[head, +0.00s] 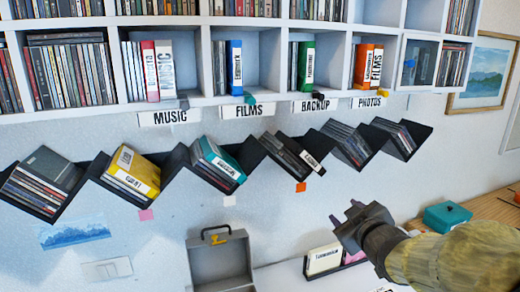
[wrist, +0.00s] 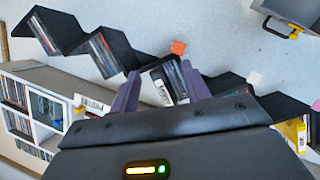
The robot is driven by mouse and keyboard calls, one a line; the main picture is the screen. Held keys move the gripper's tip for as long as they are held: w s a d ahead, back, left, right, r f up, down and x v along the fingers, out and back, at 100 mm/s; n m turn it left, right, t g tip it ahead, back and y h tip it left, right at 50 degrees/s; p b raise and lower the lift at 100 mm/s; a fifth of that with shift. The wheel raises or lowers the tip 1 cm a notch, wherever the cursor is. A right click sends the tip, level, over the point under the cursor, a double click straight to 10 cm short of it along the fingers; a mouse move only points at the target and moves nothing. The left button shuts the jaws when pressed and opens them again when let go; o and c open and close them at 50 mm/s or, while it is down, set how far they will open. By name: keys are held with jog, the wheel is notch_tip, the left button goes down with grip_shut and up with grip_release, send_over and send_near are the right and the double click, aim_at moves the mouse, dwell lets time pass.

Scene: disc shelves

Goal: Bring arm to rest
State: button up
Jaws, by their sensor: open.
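My gripper (head: 346,212) is at the lower right of the head view, in front of the wall and below the zigzag shelf. Its two purple fingers are apart with nothing between them in the head view. In the wrist view my gripper (wrist: 160,72) points toward the black zigzag shelf (wrist: 128,57). A slot of discs (wrist: 167,82) shows beyond and between the open fingers, apart from them as far as I can tell. My arm reaches in from the right edge of the head view.
The black zigzag shelf (head: 90,168) holds discs and coloured cases. White cubbies (head: 205,101) with labels are above. An open grey case (head: 221,262), a dark rack with a white case (head: 324,258) and a teal box (head: 447,216) stand below. Bare wall lies between shelf and gripper.

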jog(key=s+a+f+m+g, duration=0.3)
jog(key=s+f+g, duration=0.3)
jog(key=s+f, duration=0.2)
jog(key=s+a+f+m+g+h, duration=0.1)
jog(key=s+a+f+m+g, duration=0.2)
jog(key=f, duration=1)
jog(key=s+m+g, duration=0.1)
jog(key=s+g, duration=0.2)
jog(key=s, duration=0.2)
jog(key=shift+s+f, duration=0.15)
jog(key=shift+s, duration=0.25)
jog(key=shift+a, duration=0.1)
